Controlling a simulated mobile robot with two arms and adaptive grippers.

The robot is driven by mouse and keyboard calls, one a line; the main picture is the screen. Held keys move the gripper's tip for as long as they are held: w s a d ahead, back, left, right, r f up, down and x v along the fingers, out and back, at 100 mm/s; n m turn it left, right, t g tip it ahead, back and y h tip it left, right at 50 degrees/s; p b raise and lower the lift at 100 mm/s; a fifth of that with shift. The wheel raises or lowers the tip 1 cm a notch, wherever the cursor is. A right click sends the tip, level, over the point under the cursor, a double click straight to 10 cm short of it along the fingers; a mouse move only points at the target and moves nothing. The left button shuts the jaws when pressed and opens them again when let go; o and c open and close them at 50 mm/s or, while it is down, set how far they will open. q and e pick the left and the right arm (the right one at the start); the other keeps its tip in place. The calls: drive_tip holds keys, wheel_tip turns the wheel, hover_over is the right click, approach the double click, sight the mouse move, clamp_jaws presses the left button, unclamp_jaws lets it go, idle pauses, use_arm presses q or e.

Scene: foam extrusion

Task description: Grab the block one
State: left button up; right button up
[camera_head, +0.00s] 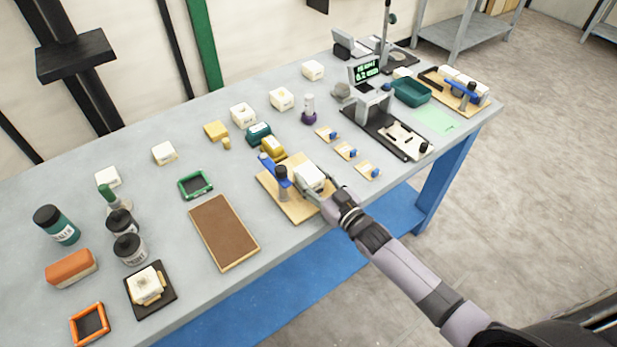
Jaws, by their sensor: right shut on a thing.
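A white block (309,177) sits on a light wooden board (297,207) that also carries a blue-handled clamp (277,173). My right gripper (328,190) is at the block's right side, shut on it; its fingers are small and partly hidden in this view. The block is over the board; I cannot tell whether it touches it. My left gripper is not in view.
A brown board (224,232) and a green frame (195,185) lie to the left. Small wooden pieces with blue parts (346,152) and a black gauge stand (387,130) are to the right. Jars (129,249) stand at the left. Bare grey table lies between.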

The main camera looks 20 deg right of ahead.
drive_tip(key=c, duration=0.3)
drive_tip(key=shift+r, duration=0.1)
drive_tip(key=shift+c, duration=0.3)
